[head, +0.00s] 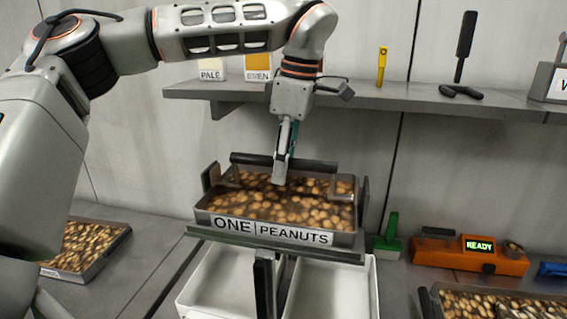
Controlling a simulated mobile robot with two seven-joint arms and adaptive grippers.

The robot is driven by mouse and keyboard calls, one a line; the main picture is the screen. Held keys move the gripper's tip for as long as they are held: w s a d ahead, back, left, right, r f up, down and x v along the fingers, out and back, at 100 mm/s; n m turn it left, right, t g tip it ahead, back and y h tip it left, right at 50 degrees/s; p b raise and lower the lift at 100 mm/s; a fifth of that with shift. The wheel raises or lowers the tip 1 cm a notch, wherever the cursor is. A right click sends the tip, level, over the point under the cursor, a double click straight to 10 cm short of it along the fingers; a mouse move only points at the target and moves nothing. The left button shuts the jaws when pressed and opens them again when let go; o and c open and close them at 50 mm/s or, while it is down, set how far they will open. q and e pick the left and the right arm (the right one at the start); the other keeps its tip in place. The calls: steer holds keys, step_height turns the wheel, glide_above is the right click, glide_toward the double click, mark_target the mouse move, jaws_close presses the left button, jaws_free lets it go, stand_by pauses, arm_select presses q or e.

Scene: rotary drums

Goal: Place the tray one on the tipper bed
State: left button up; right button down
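Tray one (272,232), a grey metal tray labelled "ONE | PEANUTS" and full of peanuts, is in the middle of the head view. It sits level on or very close above the tipper bed (330,256), a dark plate on a post; any small gap is not clear. A dark bar handle (255,159) spans the tray. My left gripper (283,170) points down at the middle of this handle, with one finger in front of it. The other finger is mostly hidden, so its grip is unclear. My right gripper is not in view.
Two white bins (325,290) stand under the bed. Another nut tray (85,265) lies left, and one (490,305) lies front right. An orange device (470,255) reading "READY" and a green-handled tool (389,238) are at right. A shelf (420,100) runs behind.

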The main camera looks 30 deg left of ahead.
arm_select(q)
step_height(320, 180, up, 12)
steer(key=d, duration=0.1)
steer(key=shift+w+d, duration=0.25)
steer(key=shift+d, duration=0.15)
steer(key=shift+s, duration=0.1)
stand_by(0.5)
